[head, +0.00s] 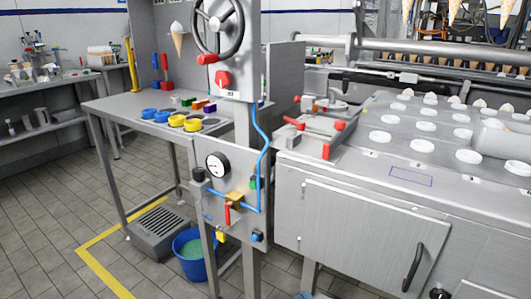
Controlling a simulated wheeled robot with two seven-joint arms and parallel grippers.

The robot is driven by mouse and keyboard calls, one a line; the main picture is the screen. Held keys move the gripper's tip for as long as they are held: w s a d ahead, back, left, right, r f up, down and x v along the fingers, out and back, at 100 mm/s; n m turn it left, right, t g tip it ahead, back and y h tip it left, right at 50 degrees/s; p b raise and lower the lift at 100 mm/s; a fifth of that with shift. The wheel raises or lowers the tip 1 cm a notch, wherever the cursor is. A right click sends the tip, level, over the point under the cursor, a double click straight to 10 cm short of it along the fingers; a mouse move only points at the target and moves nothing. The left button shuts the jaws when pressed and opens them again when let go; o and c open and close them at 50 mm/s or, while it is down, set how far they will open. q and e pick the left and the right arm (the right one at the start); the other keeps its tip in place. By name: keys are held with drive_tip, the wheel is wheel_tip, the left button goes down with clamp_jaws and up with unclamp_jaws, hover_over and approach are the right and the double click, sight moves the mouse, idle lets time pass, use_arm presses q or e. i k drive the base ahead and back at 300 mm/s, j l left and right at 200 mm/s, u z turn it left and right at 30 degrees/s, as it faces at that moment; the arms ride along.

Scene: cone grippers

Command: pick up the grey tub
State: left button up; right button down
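I cannot pick out a grey tub with certainty. A pale grey rounded, cylinder-like piece (505,139) lies on the steel machine top at the right edge; I cannot tell whether it is a tub. A grey slatted box (158,232) stands on the floor under the left table; it looks like a step or crate. Neither of my grippers is in view, and no hold on anything shows.
A steel column with a handwheel (217,25) and gauge stands mid-view, partly hiding the left table (115,108). A blue bucket (190,262) stands on the floor. White round caps (424,145) dot the machine top. Tiled floor (40,255) is clear at left.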

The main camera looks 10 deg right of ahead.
sight(516, 144)
drive_tip(key=z, duration=1.8)
drive_tip(key=l, duration=0.5)
drive_tip(key=i+u, duration=0.05)
